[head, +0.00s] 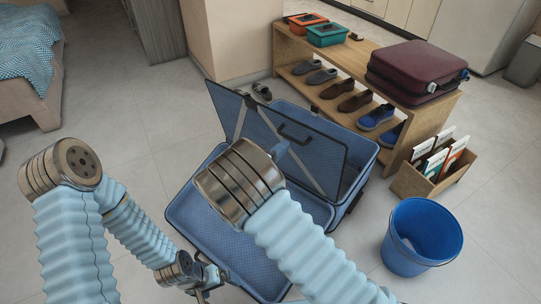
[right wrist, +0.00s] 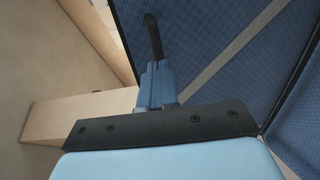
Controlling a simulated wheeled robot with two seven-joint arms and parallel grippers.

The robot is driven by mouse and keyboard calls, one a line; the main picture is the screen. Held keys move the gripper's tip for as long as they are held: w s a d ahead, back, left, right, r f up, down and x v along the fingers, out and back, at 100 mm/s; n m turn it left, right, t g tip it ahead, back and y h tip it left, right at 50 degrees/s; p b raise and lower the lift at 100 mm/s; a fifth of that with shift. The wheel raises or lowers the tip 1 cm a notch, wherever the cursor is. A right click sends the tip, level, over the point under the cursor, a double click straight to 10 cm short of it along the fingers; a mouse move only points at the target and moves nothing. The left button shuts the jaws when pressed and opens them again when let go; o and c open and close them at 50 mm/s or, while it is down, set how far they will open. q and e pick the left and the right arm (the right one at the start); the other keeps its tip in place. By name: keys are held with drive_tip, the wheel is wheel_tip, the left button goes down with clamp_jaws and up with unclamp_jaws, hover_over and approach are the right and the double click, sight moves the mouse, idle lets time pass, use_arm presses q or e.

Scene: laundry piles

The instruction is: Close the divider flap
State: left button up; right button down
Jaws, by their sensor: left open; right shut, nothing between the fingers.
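The open blue suitcase (head: 195,235) lies on the floor in the middle of the head view. Its divider flap (head: 318,150), a dark-edged blue panel with pale straps and a black handle (head: 294,133), stands tilted up between the two halves. The flap's blue panel also shows in the right wrist view (right wrist: 215,45). My right gripper (head: 283,150) is shut and empty in front of the flap, near the handle; in the right wrist view its fingers (right wrist: 156,75) point toward the black handle (right wrist: 153,35). Contact is unclear. My left gripper (head: 205,285) is open, low by the suitcase's near left edge.
A wooden bench (head: 345,67) behind the suitcase holds shoes, boxes and a maroon suitcase (head: 412,70). A book crate (head: 425,185) and a blue bucket (head: 421,237) stand at the right. A bed (head: 30,60) is far left. The floor at the left is clear.

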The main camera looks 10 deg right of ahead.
sight(299, 128)
drive_tip(key=shift+x, duration=0.8)
drive_tip(key=shift+w+d+r, duration=0.3)
drive_tip(key=shift+d, duration=0.1)
drive_tip(key=shift+g+y, duration=0.9)
drive_tip(key=w+d, duration=0.1)
drive_tip(key=w+d+r, duration=0.1)
drive_tip(key=w+d, duration=0.2)
drive_tip(key=d, duration=0.1)
drive_tip(key=shift+w+r, duration=0.3)
drive_tip(key=shift+r, duration=0.1)
drive_tip(key=w+d+f+b, duration=0.2)
drive_tip(key=w+d+f, duration=0.1)
drive_tip(key=w+d, duration=0.6)
drive_tip(key=w+d+f+g+y+b, duration=0.1)
drive_tip(key=w+d+f, duration=0.3)
drive_tip(key=w+d, duration=0.6)
drive_tip(key=shift+d+f+y+b, duration=0.2)
drive_tip(key=shift+d+y+b, duration=0.1)
drive_tip(key=shift+b, duration=0.6)
drive_tip(key=shift+w, duration=0.2)
drive_tip(key=shift+a, duration=0.15)
